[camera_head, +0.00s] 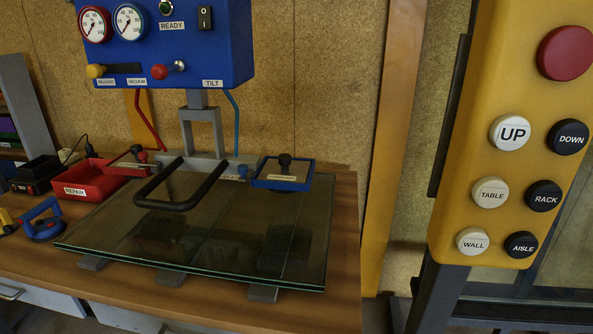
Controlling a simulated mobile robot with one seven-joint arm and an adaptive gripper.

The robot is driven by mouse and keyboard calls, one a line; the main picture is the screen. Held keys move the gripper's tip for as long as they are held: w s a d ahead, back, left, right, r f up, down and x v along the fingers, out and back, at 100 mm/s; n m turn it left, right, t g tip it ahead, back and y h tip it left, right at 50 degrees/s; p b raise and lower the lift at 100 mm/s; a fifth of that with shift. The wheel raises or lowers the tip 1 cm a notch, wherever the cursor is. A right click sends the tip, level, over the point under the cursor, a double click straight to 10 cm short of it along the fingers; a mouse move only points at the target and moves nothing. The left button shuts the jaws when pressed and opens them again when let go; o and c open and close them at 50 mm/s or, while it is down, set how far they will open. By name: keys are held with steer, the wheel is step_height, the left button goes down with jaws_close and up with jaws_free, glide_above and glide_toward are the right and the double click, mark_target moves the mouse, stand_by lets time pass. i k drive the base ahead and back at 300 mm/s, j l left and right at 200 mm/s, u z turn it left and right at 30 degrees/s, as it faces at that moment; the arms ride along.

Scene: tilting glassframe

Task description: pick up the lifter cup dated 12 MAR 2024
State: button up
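A blue-framed square pad with a black knob (285,167) is at the back right of the glass pane, with a small pale label on its front edge. A red-edged pad (133,163) with a label is at the back left. Either may be a lifter cup. A blue hand tool (42,222), possibly a suction lifter, lies at the table's left; a yellow piece (6,218) is cut off beside it. I cannot read a date on any of them. My gripper is not in view.
The glass pane (200,240) lies on grey supports on the wooden table (345,260), with a black U-shaped handle (180,190) over it. A red REPAIR bin (88,185) stands left. A blue gauge panel (165,50) hangs behind. A yellow button panel (480,85) stands right.

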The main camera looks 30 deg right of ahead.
mark_target(284, 169)
steer(key=l+u, duration=0.1)
steer(key=l, duration=0.35)
steer(key=k+l+u, duration=0.15)
steer(key=l, duration=0.25)
steer(key=l+u, duration=0.1)
steer(key=l, duration=0.35)
steer(key=k+l+u, duration=0.15)
steer(key=l, duration=0.25)
steer(key=k+l+u, duration=0.1)
steer(key=l, duration=0.3)
steer(key=k+l+u, duration=0.15)
steer(key=l, duration=0.25)
steer(key=k+l+u, duration=0.45)
steer(key=k+z, duration=0.25)
steer(key=z, duration=0.15)
steer(key=k+l+z, duration=0.2)
steer(key=z, duration=0.15)
steer(key=i+j+u, duration=0.1)
steer(key=i+j, duration=0.15)
steer(key=i, duration=0.15)
steer(key=i+j, duration=0.2)
steer(key=i, duration=0.2)
steer(key=u, duration=0.05)
